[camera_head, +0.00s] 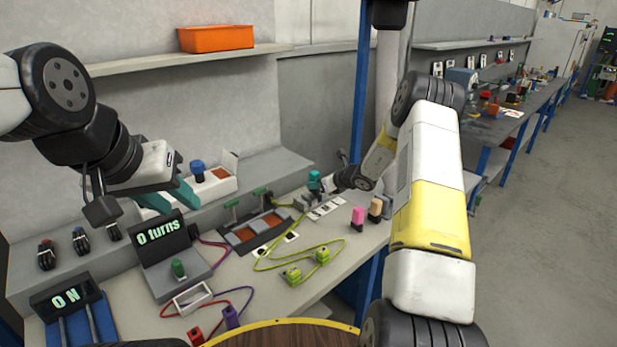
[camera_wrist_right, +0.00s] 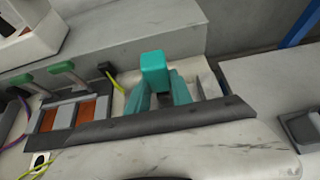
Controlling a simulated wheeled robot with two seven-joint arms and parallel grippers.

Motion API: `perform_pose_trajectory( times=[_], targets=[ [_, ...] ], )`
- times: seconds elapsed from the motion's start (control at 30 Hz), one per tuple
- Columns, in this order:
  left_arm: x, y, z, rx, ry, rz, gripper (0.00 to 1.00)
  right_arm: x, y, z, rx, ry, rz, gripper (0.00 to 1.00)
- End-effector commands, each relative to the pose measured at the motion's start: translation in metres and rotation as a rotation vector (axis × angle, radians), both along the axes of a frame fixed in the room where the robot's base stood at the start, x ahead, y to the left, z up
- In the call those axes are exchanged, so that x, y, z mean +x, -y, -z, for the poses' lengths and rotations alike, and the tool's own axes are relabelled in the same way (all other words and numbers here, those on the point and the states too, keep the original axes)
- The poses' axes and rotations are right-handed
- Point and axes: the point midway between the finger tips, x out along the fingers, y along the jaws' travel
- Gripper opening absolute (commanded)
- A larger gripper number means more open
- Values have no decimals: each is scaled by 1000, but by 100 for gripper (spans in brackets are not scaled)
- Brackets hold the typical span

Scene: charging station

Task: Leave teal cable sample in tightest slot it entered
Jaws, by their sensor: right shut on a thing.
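The teal cable sample (camera_head: 315,179) is upright at the back of the bench in the head view. In the right wrist view the sample (camera_wrist_right: 155,69) stands between the teal fingers of my right gripper (camera_wrist_right: 157,96), which is shut on it. Grey slotted blocks (camera_head: 303,201) are just below and beside the sample. Its lower end is hidden, so I cannot tell whether it sits in a slot. My left gripper (camera_head: 170,198) is open and empty above the left of the bench.
A pink sample (camera_head: 357,217) and a beige sample (camera_head: 375,208) stand to the right. Yellow-green cable (camera_head: 262,257) loops across the bench. A "0 turns" display (camera_head: 160,236) and an "ON" display (camera_head: 65,293) stand at left. A shelf with an orange bin (camera_head: 215,39) hangs above.

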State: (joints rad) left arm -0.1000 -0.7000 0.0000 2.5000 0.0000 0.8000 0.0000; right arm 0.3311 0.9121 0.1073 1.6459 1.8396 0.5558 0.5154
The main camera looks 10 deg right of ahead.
Motion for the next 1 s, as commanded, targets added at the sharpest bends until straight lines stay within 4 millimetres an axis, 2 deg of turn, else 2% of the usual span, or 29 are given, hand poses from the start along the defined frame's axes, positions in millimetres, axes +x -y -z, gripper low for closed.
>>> perform_pose_trajectory(
  times=[1.0],
  targets=[
    [0, 0, 0, 0, 0, 0, 36, 0, 0, 25, 1, 1, 0, 0]
  ],
)
